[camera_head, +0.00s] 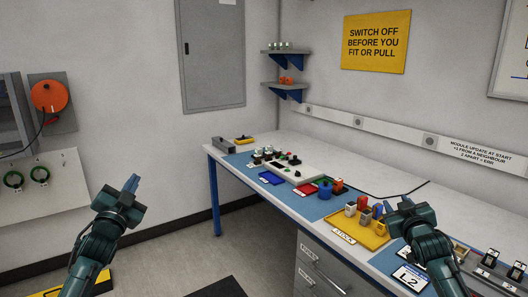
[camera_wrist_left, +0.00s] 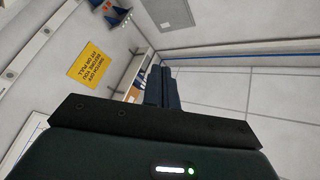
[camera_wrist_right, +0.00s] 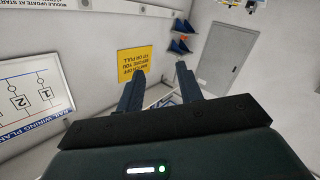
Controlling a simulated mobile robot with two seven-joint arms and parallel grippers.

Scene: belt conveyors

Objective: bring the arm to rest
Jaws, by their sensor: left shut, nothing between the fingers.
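My left gripper (camera_head: 131,184) is raised at the left of the head view, over the floor and away from the workbench. In the left wrist view its fingers (camera_wrist_left: 157,80) are together with nothing between them. My right gripper (camera_head: 396,205) is at the right of the head view, in front of the workbench (camera_head: 350,160). In the right wrist view its two fingers (camera_wrist_right: 160,70) stand apart with nothing between them. The right arm hides part of the bench's near right area.
A yellow tray (camera_head: 372,241) with several small blocks sits on the bench, left of my right gripper. An orange reel (camera_head: 49,96) hangs on the left wall.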

